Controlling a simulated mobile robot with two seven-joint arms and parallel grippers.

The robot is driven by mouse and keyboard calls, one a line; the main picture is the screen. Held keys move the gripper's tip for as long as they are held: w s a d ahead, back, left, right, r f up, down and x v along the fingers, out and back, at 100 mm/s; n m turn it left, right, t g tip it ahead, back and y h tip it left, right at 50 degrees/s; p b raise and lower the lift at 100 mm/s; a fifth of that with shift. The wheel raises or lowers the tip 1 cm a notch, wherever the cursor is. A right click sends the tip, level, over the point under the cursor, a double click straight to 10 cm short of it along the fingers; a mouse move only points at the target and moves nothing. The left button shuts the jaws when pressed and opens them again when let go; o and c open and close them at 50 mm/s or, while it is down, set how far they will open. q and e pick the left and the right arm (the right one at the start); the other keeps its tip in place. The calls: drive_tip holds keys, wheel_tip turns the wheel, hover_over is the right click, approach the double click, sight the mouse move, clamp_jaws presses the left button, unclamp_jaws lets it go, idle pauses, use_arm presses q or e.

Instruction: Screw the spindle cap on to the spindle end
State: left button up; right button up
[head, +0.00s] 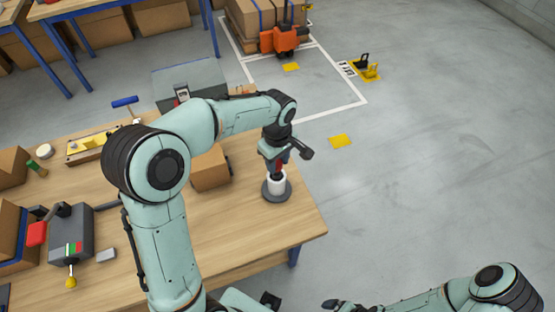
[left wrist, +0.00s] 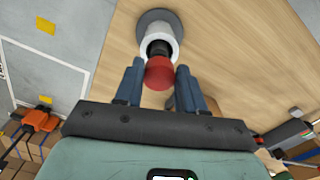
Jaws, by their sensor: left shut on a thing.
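The red spindle cap (left wrist: 159,74) is between the two blue fingers of my left gripper (left wrist: 158,70) in the left wrist view. The gripper is shut on it. The spindle is a white cylinder (head: 276,184) standing upright on a round grey base (head: 277,197) near the table's right end. Its dark end (left wrist: 158,48) faces the cap and lines up closely with it. I cannot tell whether cap and end touch. In the head view my left gripper (head: 279,168) points down over the spindle and partly hides the cap. My right gripper's fingers do not show.
The wooden table (head: 240,240) is bare around the spindle base. A cardboard box (head: 210,170) stands to its left. A grey device with a red part (head: 72,235) and more boxes are at the table's left. An orange carrier (head: 283,39) stands on the floor beyond.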

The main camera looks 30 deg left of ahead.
sight(277, 164)
use_arm(q)
drive_tip(key=shift+f+b, duration=0.8)
drive_tip(key=shift+f, duration=0.65)
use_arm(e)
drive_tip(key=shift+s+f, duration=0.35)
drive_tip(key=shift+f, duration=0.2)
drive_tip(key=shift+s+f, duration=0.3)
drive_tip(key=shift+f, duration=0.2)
use_arm(q)
drive_tip(key=o, duration=1.1)
drive_tip(key=shift+r, duration=0.15)
wheel_tip(277, 164, up, 13)
drive_tip(key=p, duration=0.1)
drive_tip(key=shift+p, duration=0.3)
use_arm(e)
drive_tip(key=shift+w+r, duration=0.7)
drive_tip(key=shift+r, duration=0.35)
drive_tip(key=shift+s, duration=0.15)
